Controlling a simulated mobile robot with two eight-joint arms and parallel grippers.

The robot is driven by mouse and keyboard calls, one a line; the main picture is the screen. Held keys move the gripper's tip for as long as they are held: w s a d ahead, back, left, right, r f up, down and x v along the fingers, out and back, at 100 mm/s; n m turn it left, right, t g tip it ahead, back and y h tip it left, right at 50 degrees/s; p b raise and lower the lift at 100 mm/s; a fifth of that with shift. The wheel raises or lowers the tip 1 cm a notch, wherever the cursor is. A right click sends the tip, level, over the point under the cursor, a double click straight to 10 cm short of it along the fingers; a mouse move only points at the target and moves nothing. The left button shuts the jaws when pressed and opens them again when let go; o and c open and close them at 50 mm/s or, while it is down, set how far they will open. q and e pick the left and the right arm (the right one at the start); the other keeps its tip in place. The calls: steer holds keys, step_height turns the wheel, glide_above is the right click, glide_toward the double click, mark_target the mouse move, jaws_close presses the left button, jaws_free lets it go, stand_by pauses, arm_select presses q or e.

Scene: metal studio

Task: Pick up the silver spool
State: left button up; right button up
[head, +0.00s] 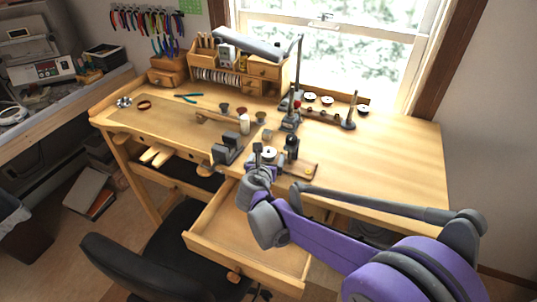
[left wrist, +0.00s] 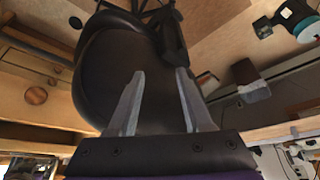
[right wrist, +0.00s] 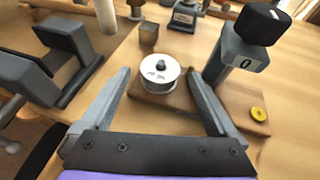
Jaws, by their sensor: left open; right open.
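The silver spool (right wrist: 154,76) stands upright on a small wooden board (right wrist: 180,110) in the right wrist view, with a dark knob on top. It also shows in the head view (head: 269,152) on the bench, just past my right gripper (head: 258,170). My right gripper is open and empty, and in its wrist view its fingertips (right wrist: 160,74) lie on either side of the spool. I see no contact, and the exact depth is hard to tell. My left gripper (left wrist: 160,74) is open and empty, facing the black chair; it is not in the head view.
A dark post with a black knob (right wrist: 240,55) stands close right of the spool. An open drawer (head: 215,245) juts out below. The bench's right side (head: 400,160) is clear.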

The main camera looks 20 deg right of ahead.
steer(key=shift+c, duration=0.3)
steer(key=c, duration=1.4)
